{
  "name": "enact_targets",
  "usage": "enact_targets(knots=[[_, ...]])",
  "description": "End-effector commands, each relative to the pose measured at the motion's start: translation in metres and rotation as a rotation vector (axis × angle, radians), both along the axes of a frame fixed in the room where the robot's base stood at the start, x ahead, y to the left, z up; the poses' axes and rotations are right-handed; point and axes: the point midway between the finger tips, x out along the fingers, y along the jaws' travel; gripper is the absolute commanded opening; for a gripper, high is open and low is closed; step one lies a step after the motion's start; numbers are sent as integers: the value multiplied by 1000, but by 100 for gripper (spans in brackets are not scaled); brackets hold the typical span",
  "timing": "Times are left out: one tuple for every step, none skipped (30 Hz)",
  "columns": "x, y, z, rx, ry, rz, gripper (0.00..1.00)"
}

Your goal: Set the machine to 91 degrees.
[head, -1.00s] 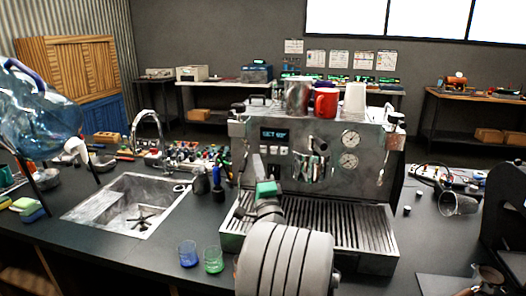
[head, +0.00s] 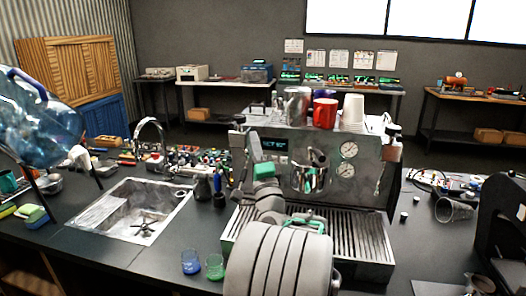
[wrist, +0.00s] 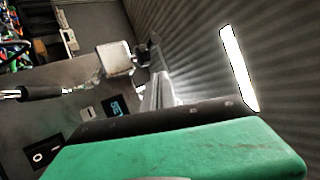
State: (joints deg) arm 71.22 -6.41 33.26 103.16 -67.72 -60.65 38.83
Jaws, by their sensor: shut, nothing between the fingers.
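The espresso machine (head: 372,190) stands on the dark counter. Its small lit display (head: 271,143) reads SET and a number starting with 9; the last digit is too small to be sure of. Pale buttons sit just below the display, partly hidden by my gripper. My gripper (head: 264,169), with a green part, is shut and empty in front of the panel, below the display. In the wrist view a large green part of my gripper fills the bottom. The display (wrist: 115,106), a pale button (wrist: 87,113) and a black rocker switch (wrist: 45,152) show beyond it, turned sideways.
A red mug (head: 325,113) and white cups (head: 354,110) stand on the machine. A sink (head: 135,210) is to the left. A tipped clear cup (head: 452,210) lies right.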

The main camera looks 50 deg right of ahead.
Motion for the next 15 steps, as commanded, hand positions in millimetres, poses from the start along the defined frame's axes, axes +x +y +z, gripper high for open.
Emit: enact_targets(knots=[[-2,6,32,-29,-6,-4,0],[-4,9,45,-47,-8,-9,0],[-6,14,63,-72,-4,-19,0],[-7,17,76,-92,2,-29,0],[-7,21,90,-115,21,-38,0],[-5,27,110,-145,67,-49,0],[-1,32,120,-157,127,-51,0],[4,34,116,-140,192,-43,0],[9,32,99,-91,270,-26,0],[11,29,82,-38,322,-13,0],[12,25,64,20,369,-1,0],[12,21,44,93,416,11,0],[11,18,28,151,444,20,0],[10,15,14,206,472,25,0],[8,12,-6,285,502,33,0]])
